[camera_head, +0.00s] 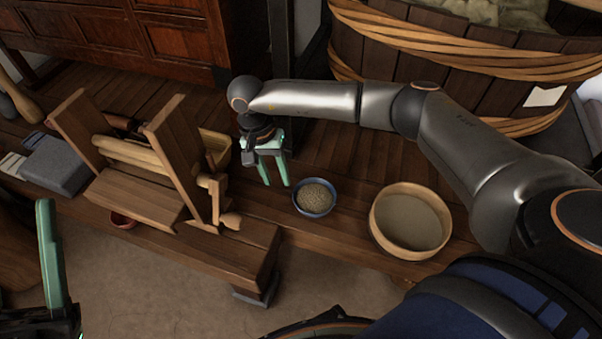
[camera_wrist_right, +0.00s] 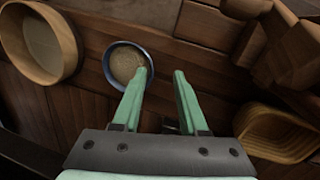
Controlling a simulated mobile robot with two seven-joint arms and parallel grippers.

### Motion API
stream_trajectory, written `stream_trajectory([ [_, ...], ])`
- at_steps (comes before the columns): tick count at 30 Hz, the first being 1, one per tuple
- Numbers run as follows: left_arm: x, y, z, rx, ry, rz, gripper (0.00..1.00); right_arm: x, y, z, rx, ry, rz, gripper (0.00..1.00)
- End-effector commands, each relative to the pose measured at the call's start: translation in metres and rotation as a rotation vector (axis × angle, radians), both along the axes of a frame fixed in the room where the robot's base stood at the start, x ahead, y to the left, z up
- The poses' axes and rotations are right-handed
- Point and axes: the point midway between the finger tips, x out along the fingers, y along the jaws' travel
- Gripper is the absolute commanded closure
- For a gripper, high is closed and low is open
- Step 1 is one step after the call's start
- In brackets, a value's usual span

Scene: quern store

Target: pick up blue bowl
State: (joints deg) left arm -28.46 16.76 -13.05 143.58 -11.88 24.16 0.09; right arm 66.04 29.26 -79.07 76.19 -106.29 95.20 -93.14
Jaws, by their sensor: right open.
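The blue bowl (camera_head: 314,215) stands upright on the dark wooden bench and holds pale grain. My right gripper (camera_head: 277,184) points down just left of the bowl, open and with nothing between its fingers. In the right wrist view the bowl (camera_wrist_right: 107,72) lies left of the open gripper (camera_wrist_right: 160,72). There one fingertip overlaps the bowl's right rim; I cannot tell whether it touches. My left gripper (camera_head: 49,255) shows at the lower left, with one green finger clear and the rest cut off, away from the bowl.
A round wooden sieve (camera_head: 374,224) stands right of the bowl. A wooden roller device (camera_head: 137,197) and a pale wooden container (camera_head: 214,141) are left of my right gripper. A large tub (camera_head: 390,60) stands behind. Bare bench planks show between bowl and sieve.

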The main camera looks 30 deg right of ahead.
Motion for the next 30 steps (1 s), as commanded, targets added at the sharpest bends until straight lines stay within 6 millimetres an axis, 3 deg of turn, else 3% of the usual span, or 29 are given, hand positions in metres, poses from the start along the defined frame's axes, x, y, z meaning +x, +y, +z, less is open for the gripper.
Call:
stream_trajectory([
  [3, -0.002, 0.0, -0.002, -0.001, -0.01, -0.004, 0.5, 0.012, -0.024, 0.003, -0.078, -0.021, 0.025, 0.58],
  [6, -0.002, -0.001, -0.007, -0.004, -0.008, -0.008, 0.5, 0.011, -0.031, -0.01, -0.093, -0.021, 0.031, 0.58],
  [13, -0.002, -0.002, -0.019, -0.013, 0.003, -0.021, 0.5, 0.004, -0.037, -0.05, -0.089, -0.021, 0.028, 0.58],
  [22, -0.001, -0.002, -0.026, -0.02, 0.012, -0.029, 0.5, 0.001, -0.04, -0.07, -0.087, -0.023, 0.029, 0.58],
  [30, 0.0, -0.003, -0.044, -0.024, 0.026, -0.039, 0.5, -0.005, -0.046, -0.109, -0.086, -0.022, 0.027, 0.58],
])
